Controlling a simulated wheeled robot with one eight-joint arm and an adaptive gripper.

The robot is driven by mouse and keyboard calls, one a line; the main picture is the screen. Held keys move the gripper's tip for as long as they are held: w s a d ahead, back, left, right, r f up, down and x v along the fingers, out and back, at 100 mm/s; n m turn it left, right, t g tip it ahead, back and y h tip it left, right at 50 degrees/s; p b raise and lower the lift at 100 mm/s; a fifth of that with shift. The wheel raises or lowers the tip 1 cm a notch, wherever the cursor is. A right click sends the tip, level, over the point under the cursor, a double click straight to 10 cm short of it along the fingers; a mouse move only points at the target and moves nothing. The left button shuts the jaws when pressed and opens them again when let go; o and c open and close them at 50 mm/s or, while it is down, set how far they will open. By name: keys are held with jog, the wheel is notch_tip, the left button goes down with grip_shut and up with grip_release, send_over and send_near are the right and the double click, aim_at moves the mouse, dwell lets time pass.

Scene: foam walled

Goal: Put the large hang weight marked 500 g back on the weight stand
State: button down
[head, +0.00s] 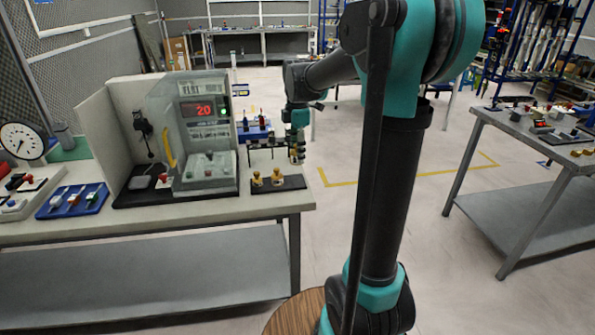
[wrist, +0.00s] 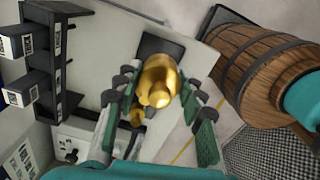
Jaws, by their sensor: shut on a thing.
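A large brass weight (wrist: 158,75) is between the green-padded fingers of my gripper (wrist: 160,92) in the wrist view, and the gripper is shut on it. Its marking cannot be read. A smaller brass piece (wrist: 138,116) shows just below it, partly hidden. In the head view my gripper (head: 297,148) is over the right end of the bench, beside a small black rack (head: 265,144). Two brass weights, one on the left (head: 257,179) and one on the right (head: 277,177), stand on a flat black base (head: 295,183) in front of it.
A clear-shielded instrument reading 20 (head: 205,135) stands left of the brass weights. A blue tray (head: 72,200) and a round dial (head: 21,141) are farther left. In the wrist view the black rack with boxes (wrist: 60,60) is close on the left.

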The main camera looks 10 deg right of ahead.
aim_at(297, 180)
jog(key=shift+a+f, duration=0.1)
jog(key=shift+f, duration=3.4)
jog(key=shift+f, duration=0.1)
jog(key=c, duration=0.9)
grip_release()
